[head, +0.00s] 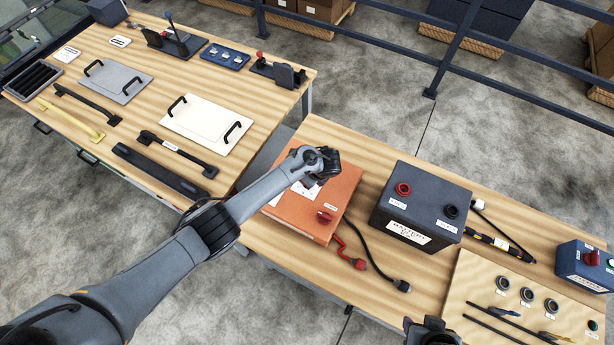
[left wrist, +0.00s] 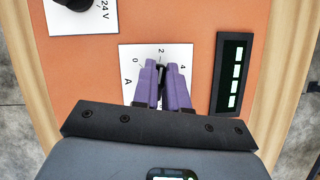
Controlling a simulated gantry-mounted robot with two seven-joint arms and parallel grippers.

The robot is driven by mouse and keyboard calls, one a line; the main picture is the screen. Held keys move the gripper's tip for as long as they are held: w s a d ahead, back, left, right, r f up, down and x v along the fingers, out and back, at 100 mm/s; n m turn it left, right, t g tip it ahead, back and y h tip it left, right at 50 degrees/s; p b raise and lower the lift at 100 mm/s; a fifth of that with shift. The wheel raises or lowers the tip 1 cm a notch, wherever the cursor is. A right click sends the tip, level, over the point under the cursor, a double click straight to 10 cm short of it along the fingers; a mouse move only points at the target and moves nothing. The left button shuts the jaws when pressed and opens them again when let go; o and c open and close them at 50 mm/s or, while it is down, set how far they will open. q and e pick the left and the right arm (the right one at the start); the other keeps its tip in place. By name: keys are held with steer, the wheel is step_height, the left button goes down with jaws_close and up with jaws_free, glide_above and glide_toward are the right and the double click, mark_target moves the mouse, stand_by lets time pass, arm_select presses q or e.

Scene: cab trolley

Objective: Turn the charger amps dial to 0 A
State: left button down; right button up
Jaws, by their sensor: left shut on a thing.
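The charger is an orange box (head: 337,205) on the near bench. In the left wrist view its orange top (left wrist: 90,75) carries a white amps scale plate (left wrist: 130,62) marked A, with 0, 2 and 4 visible. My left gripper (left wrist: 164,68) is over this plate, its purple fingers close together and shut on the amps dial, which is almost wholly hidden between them. I cannot tell where its pointer stands. In the head view my left gripper (head: 322,172) covers that part of the charger. My right gripper (head: 432,331) shows only partly at the bottom edge; its fingers are unclear.
A black 24 V knob (left wrist: 75,3) and a lit bar display (left wrist: 233,75) flank the amps plate. A red knob (head: 325,217) sits on the charger's near corner. Another bench (head: 120,125) holds panels and handles.

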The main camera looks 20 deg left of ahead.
arm_select(q)
steer(key=n+g+b, duration=0.1)
steer(key=n+g, duration=0.1)
steer(key=n, duration=0.2)
steer(key=shift+s+d+n, duration=0.1)
steer(key=shift+s+n, duration=0.05)
steer(key=shift+n, duration=0.15)
steer(key=n+b, duration=0.1)
steer(key=n, duration=0.1)
steer(key=n+g+b, duration=0.1)
steer(key=n, duration=0.1)
steer(key=shift+s+n+g+h, duration=0.1)
steer(key=shift+n+g+h, duration=0.2)
steer(key=shift+n, duration=0.1)
steer(key=shift+n+g+b, duration=0.3)
steer(key=shift+n+b, duration=0.05)
steer(key=shift+n, duration=0.45)
steer(key=c, duration=1.2)
jaws_free()
steer(key=shift+o, duration=0.2)
